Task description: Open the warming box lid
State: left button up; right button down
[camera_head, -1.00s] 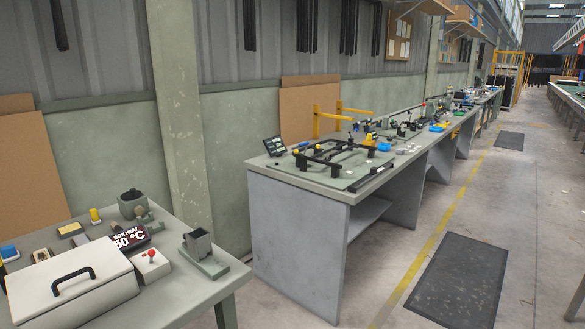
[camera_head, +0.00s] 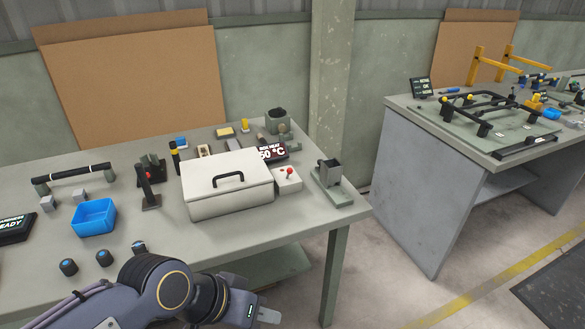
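The warming box (camera_head: 236,204) is a white box on the grey-green workbench. Its lid (camera_head: 254,170) is shut and has a black arched handle (camera_head: 229,179) on top. A display (camera_head: 272,153) reading "BOX HEAT" with a temperature ending in "0 °C" stands behind its right corner. My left gripper (camera_head: 268,316) is at the bottom of the view, in front of the bench and well apart from the box. Its fingers show only in part, so I cannot tell whether it is open. My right gripper is not in view.
A small box with a red knob (camera_head: 288,178) and a metal holder (camera_head: 329,175) stand right of the warming box. A black clamp stand (camera_head: 150,185) and a blue bin (camera_head: 94,217) stand left.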

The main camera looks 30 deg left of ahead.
aim_at(222, 173)
jog(key=u, duration=1.45)
jog(key=i+j+u, duration=0.15)
jog(key=i+u, duration=0.5)
jog(key=i, duration=0.3)
